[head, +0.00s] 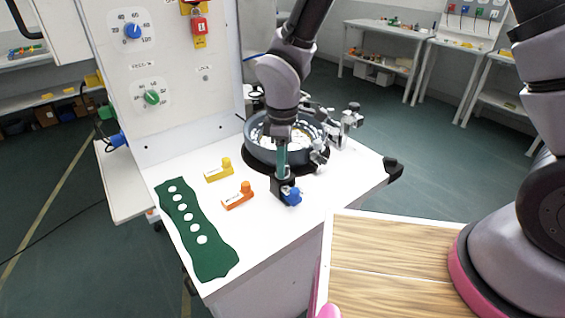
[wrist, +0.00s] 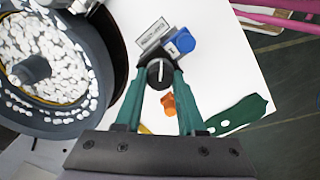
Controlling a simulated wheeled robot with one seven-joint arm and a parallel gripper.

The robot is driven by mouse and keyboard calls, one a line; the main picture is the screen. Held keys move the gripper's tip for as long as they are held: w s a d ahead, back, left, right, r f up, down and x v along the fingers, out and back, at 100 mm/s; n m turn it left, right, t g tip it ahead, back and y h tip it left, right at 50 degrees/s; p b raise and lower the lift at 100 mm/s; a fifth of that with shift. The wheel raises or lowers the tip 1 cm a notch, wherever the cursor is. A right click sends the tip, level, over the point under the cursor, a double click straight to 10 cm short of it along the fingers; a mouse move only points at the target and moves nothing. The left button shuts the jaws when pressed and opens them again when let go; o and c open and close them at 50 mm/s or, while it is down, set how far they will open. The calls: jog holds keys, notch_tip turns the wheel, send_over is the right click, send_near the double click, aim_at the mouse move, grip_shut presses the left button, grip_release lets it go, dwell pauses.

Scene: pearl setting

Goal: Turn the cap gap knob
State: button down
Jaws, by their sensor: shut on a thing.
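My gripper (wrist: 160,72) has its two teal fingers closed on a small black knob (wrist: 159,74) with a white pointer line. The knob's pointer runs nearly along the picture's vertical in the wrist view. In the head view my gripper (head: 281,172) points down at the front of the round bowl feeder, and its fingers hide the knob. A small tag plate (wrist: 153,34) beside the knob carries print too small to read.
The bowl feeder (head: 259,147) with white caps stands close beside my gripper. Orange (head: 237,200) and yellow (head: 217,173) pieces and a green mat (head: 215,257) with white discs lie left. A panel (head: 170,60) with dials stands behind. The white table's front right is clear.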

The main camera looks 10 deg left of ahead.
jog(key=m, duration=0.4)
jog(key=shift+m, duration=0.3)
jog(key=m, duration=0.3)
jog(key=shift+m, duration=0.3)
jog(key=m, duration=0.4)
jog(key=shift+m, duration=0.3)
jog(key=m, duration=0.4)
jog(key=shift+m, duration=0.3)
jog(key=m, duration=1.1)
jog(key=shift+m, duration=0.3)
